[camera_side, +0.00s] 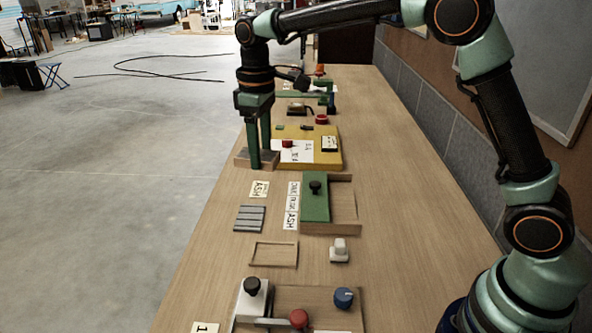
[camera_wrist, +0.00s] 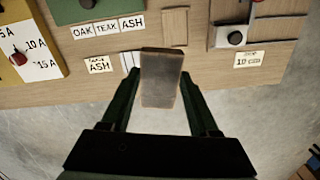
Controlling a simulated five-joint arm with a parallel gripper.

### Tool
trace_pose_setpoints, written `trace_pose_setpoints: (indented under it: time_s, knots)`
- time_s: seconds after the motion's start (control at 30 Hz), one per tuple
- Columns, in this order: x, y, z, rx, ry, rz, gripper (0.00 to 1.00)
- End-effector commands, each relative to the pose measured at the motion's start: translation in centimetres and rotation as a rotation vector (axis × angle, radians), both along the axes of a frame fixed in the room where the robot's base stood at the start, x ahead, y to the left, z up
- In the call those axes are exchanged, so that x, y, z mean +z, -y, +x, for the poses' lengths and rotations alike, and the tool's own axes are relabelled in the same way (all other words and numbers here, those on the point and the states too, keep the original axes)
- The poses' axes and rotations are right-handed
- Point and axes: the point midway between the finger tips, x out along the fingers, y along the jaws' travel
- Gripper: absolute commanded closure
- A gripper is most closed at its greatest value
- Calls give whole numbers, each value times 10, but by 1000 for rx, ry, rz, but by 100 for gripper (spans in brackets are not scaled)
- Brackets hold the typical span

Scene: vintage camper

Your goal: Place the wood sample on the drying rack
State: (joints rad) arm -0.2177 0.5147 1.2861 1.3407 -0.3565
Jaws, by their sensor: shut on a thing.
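The wood sample (camera_side: 241,159) is a flat grey-brown block held between my gripper's fingertips (camera_side: 262,160), beside the yellow board. In the wrist view the sample (camera_wrist: 160,80) spans the gap between both fingers of my gripper (camera_wrist: 160,72). The side view does not clearly show how far it is above the bench. A grey slatted rack (camera_side: 249,218), likely the drying rack, lies nearer the side camera, close to an ASH card (camera_side: 259,188). In the wrist view the rack (camera_wrist: 128,62) is mostly hidden behind the sample.
A yellow board (camera_side: 333,158) with a red knob stands beyond the rack. A green-lidded wooden box (camera_side: 316,205) marked OAK, TEAK, ASH is right of the rack. A shallow wooden frame (camera_side: 274,265), a white switch (camera_side: 339,254) and a blue knob (camera_side: 343,298) lie nearer. The bench's left edge is close.

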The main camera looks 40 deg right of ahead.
Motion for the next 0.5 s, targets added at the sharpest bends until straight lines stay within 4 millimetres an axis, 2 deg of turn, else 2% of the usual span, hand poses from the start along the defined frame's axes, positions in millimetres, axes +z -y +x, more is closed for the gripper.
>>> trace_pose_setpoints:
  time_s: [0.03, 0.2, 0.37, 0.5]
  knots:
    - [-1, 4, 10, -36, 0, 0, 94]
    - [-1, 12, 30, -133, 0, 0, 94]
    - [-3, 16, 39, -176, -1, -1, 94]
    - [-24, 17, 39, -184, -4, -1, 94]
